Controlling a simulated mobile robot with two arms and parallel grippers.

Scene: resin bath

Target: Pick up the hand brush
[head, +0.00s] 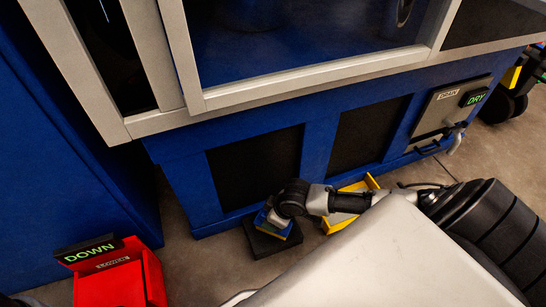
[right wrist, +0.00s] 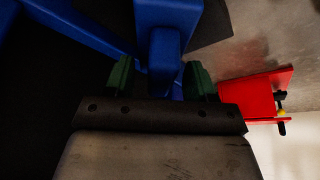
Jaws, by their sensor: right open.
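The blue hand brush (right wrist: 165,48) shows in the right wrist view, with its narrow blue part between the green fingertips of my right gripper (right wrist: 160,70). The fingers are open, one on each side of it, and gaps to the fingers seem to remain. In the head view my right arm reaches in from the right and my right gripper (head: 270,214) is low in front of the blue machine, over a black block (head: 262,243). There the brush is mostly hidden by the gripper and wrist.
The blue machine (head: 316,150) with dark panels stands close behind. A yellow-edged tray (head: 335,221) is just right of the black block. A red box (head: 125,280) with a DOWN display stands lower left. A DRY display (head: 474,97) is at upper right. Floor is free between the red box and block.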

